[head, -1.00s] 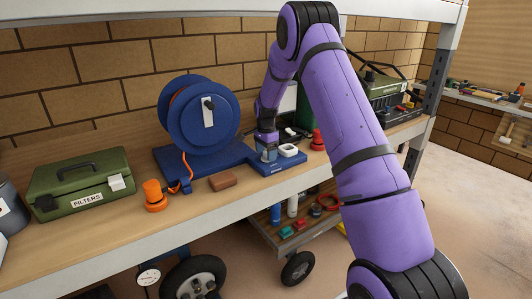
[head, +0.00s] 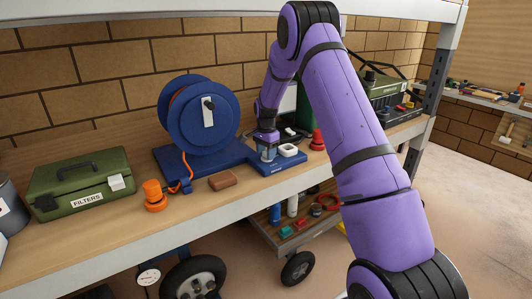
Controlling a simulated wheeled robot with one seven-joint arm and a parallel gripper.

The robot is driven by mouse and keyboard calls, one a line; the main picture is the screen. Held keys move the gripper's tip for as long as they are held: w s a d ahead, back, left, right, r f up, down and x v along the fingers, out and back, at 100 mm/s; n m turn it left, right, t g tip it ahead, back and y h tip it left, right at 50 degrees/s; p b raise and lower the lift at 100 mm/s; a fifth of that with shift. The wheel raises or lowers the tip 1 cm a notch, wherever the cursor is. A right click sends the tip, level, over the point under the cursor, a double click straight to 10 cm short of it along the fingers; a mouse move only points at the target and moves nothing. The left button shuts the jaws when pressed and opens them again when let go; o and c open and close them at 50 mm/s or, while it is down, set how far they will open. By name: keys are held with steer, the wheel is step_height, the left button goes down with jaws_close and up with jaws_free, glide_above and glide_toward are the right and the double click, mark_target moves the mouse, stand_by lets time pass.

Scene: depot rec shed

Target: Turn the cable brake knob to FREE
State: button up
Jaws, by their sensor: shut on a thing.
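A blue cable reel (head: 170,117) stands on a blue base (head: 193,163) on the shelf, with orange cable wound in it and a dark crank on a white plate. To its right the base carries a low blue panel (head: 280,168). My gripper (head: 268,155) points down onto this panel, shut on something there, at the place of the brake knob. The knob is small and mostly hidden by the fingers, so its pointer and any FREE mark cannot be read. A white block (head: 289,150) sits on the panel just right of my gripper.
A brown block (head: 223,180) and an orange plug (head: 154,195) lie in front of the reel. A green FILTERS box (head: 82,184) stands at left. A red object (head: 318,139) stands right of the panel. An upper shelf (head: 400,8) hangs above.

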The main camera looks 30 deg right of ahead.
steer(key=n, duration=0.4)
steer(key=shift+s, duration=0.1)
steer(key=n, duration=0.4)
steer(key=shift+d, duration=0.1)
steer(key=n, duration=0.4)
steer(key=shift+d+n, duration=0.1)
steer(key=shift+n, duration=1.8)
steer(key=o, duration=0.9)
steer(key=shift+s, duration=0.1)
step_height(320, 180, up, 11)
steer(key=shift+f, duration=0.1)
